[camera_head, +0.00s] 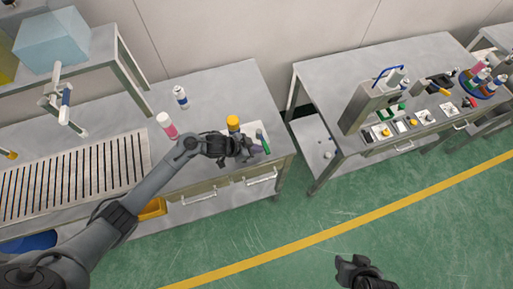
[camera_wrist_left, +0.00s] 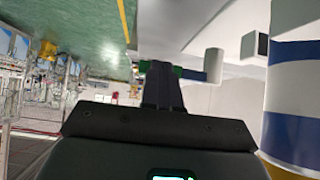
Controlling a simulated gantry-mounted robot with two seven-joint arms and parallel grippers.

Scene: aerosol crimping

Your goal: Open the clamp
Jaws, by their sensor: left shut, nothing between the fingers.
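My left gripper (camera_head: 252,151) is shut and empty at the front right of the left bench. A small green bar (camera_head: 262,140), possibly the clamp's handle, lies just beyond it on a pale plate. In the left wrist view, the shut fingers (camera_wrist_left: 161,82) point at a green part (camera_wrist_left: 188,73) beside a pale cylinder (camera_wrist_left: 213,65); contact is unclear. A can with an orange cap (camera_head: 233,123) stands beside the gripper; a striped blue-and-white can (camera_wrist_left: 292,90) fills the right of the wrist view. My right gripper (camera_head: 360,268) is low over the floor; its fingers are unclear.
The right bench holds a grey machine with a blue handle (camera_head: 387,76) and several small parts. Green floor separates the benches.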

